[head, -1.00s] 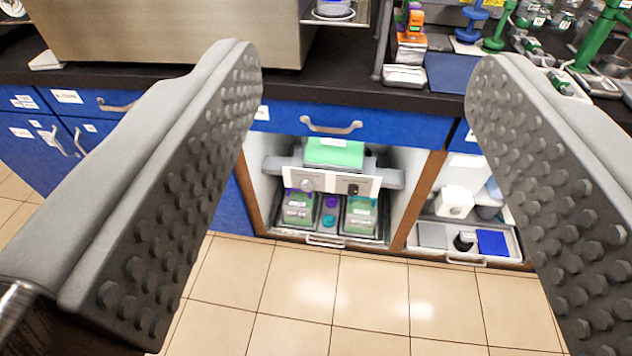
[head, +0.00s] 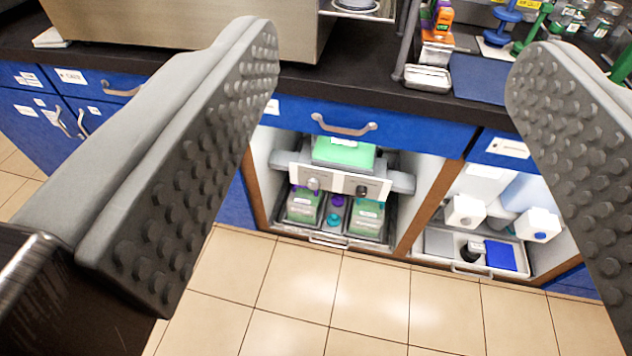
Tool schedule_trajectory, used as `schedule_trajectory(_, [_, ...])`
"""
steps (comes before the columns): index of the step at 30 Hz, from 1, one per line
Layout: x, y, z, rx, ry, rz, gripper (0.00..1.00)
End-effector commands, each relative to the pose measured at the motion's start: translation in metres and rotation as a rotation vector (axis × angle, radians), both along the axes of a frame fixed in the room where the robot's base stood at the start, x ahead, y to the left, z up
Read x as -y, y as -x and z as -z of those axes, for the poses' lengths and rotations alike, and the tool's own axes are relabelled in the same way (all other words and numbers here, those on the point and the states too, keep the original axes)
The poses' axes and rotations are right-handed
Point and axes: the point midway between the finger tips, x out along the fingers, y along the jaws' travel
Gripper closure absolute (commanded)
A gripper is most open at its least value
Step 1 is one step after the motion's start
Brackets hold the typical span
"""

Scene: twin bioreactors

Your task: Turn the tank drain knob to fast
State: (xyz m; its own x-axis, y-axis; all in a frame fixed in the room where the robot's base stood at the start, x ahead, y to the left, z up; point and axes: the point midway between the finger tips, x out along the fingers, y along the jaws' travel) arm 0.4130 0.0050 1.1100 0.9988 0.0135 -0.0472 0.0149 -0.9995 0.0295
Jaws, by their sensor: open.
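My gripper (head: 395,70) is open and empty, its two grey studded fingers wide apart in the foreground. Between and beyond them, in an open cabinet bay, is a device with a white front panel (head: 338,183) and a green top (head: 343,152). The panel carries a light grey knob (head: 313,184) on the left and a dark knob (head: 362,190) on the right. The panel's labels are too small to read, so I cannot tell which knob is the tank drain or where it points. Neither finger touches the device.
A tray with green-labelled bottles (head: 303,206) stands below the panel. A blue drawer (head: 400,132) and dark counter overhang the bay. The right bay has white boxes (head: 465,211) and another tray (head: 475,268). The tiled floor (head: 345,290) in front is clear.

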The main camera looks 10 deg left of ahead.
Motion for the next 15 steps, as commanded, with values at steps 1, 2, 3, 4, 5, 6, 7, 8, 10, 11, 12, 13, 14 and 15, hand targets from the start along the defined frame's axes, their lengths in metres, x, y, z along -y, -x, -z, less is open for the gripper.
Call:
schedule_trajectory(1, [-0.002, -0.017, 0.007, -0.006, 0.009, -0.005, 0.39])
schedule_trajectory(2, [-0.003, -0.025, 0.009, -0.005, 0.015, -0.008, 0.39])
schedule_trajectory(3, [-0.004, -0.037, 0.013, -0.006, 0.024, -0.01, 0.39])
schedule_trajectory(4, [-0.005, -0.045, 0.016, -0.004, 0.03, -0.012, 0.39])
schedule_trajectory(5, [-0.006, -0.053, 0.019, -0.004, 0.036, -0.015, 0.39])
schedule_trajectory(6, [-0.008, -0.064, 0.024, -0.004, 0.044, -0.017, 0.39])
schedule_trajectory(7, [-0.009, -0.072, 0.027, -0.002, 0.05, -0.019, 0.39])
schedule_trajectory(8, [-0.01, -0.08, 0.031, -0.002, 0.056, -0.021, 0.39])
schedule_trajectory(10, [-0.013, -0.098, 0.04, 0.0, 0.071, -0.024, 0.39])
schedule_trajectory(11, [-0.014, -0.106, 0.045, -0.001, 0.078, -0.026, 0.39])
schedule_trajectory(12, [-0.016, -0.116, 0.05, 0.0, 0.087, -0.027, 0.39])
schedule_trajectory(13, [-0.017, -0.124, 0.055, 0.003, 0.093, -0.028, 0.39])
schedule_trajectory(14, [-0.018, -0.132, 0.059, 0.002, 0.1, -0.029, 0.39])
schedule_trajectory(15, [-0.02, -0.141, 0.066, 0.003, 0.109, -0.03, 0.39])
